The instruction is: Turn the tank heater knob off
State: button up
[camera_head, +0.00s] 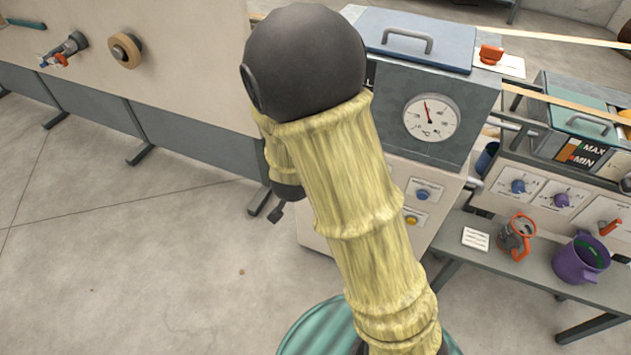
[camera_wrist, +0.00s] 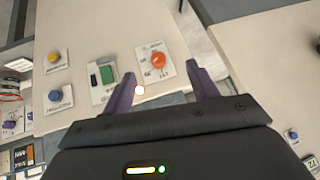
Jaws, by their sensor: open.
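A cabinet panel with several controls fills the upper left of the wrist view. An orange-red knob (camera_wrist: 158,62) on a white label lies between and beyond my fingertips. The blue knob (camera_head: 422,194) and yellow knob (camera_head: 411,219) also show in the head view, below a round gauge (camera_head: 431,117). The labels are too small to read, so I cannot tell which is the heater knob. My gripper (camera_wrist: 162,72) is open and empty, apart from the knobs.
A tank with a blue lid (camera_head: 417,38) stands above the cabinet. To the right, a bench (camera_head: 540,262) holds an orange-handled jug (camera_head: 516,237) and a purple pot (camera_head: 581,259). Another panel (camera_head: 185,60) is at the left. The floor (camera_head: 130,270) at left is clear.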

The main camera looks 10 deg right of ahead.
notch_tip(320, 180, down, 13)
jog(key=w+a+m+t+h+b, duration=0.1)
jog(key=m+t+h+b, duration=0.3)
jog(key=b, duration=1)
jog(key=a+t+h, duration=0.1)
jog(key=t+h, duration=0.2)
jog(key=h, duration=0.1)
jog(key=shift+w+a+h, duration=0.25)
jog(key=shift+a+h, duration=0.15)
jog(key=shift+w+f+b, duration=0.1)
jog(key=shift+f+b, duration=0.05)
jog(key=shift+b, duration=0.15)
jog(key=b+x, duration=0.3)
jog(key=x, duration=1.4)
jog(key=shift+d, duration=0.1)
jog(key=c, duration=1)
